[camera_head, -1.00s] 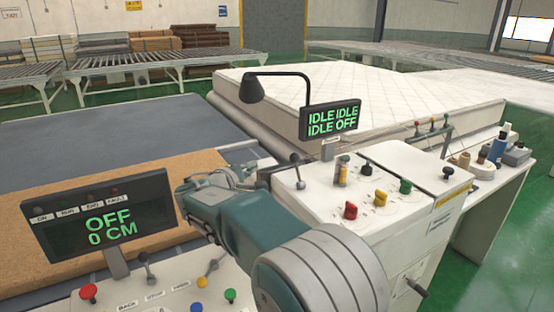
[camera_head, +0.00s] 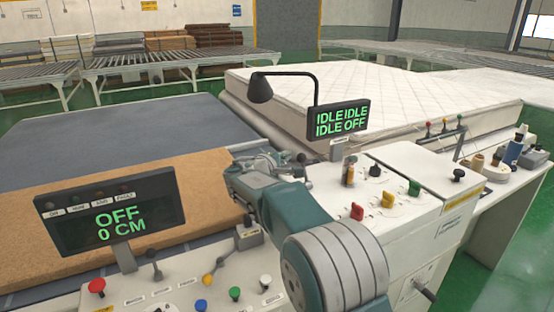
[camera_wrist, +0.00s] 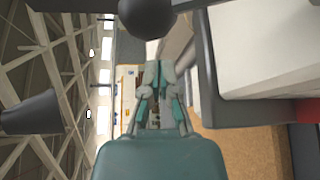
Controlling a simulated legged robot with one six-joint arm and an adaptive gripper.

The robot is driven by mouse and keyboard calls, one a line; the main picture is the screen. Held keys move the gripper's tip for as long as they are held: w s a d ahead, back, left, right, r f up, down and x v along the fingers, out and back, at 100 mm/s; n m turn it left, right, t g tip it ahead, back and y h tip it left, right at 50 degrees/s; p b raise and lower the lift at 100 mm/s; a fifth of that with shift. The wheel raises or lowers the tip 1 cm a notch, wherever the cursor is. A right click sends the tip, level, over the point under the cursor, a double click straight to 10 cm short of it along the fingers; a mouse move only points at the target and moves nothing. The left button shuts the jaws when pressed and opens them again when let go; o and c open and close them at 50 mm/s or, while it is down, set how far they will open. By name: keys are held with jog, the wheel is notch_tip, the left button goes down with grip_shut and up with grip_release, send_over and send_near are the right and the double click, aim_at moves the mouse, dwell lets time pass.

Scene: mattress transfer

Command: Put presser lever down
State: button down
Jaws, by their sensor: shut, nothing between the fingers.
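A metal lever with a dark ball knob (camera_head: 301,158) stands upright at the left edge of the white console (camera_head: 400,165). My gripper (camera_head: 268,162) is shut and empty, just left of this lever. Whether they touch cannot be told. A second short lever with a dark knob (camera_head: 248,221) stands on a small grey block below my gripper. No readable label shows which is the presser lever. In the wrist view, my shut fingers (camera_wrist: 157,68) point up the picture, and a large dark ball (camera_wrist: 146,14) sits close beyond them.
A display reading OFF, 0 CM (camera_head: 108,213) stands at left over a panel with coloured buttons. A display reading IDLE and OFF (camera_head: 343,117) and a black lamp (camera_head: 261,88) rise behind my gripper. A brown board (camera_head: 60,235) lies left; a white mattress (camera_head: 390,95) lies behind.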

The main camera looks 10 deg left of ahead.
jog(key=shift+s+d+r, duration=0.2)
jog(key=shift+s+d, duration=0.1)
jog(key=shift+s, duration=0.25)
jog(key=shift+s+d+r, duration=0.15)
jog(key=shift+s+d, duration=0.15)
jog(key=shift+s, duration=0.25)
jog(key=shift+s+d, duration=0.15)
jog(key=shift+d, duration=0.25)
jog(key=shift+s+a+r+m, duration=0.1)
jog(key=shift+s+r+m, duration=0.05)
jog(key=shift+m, duration=0.15)
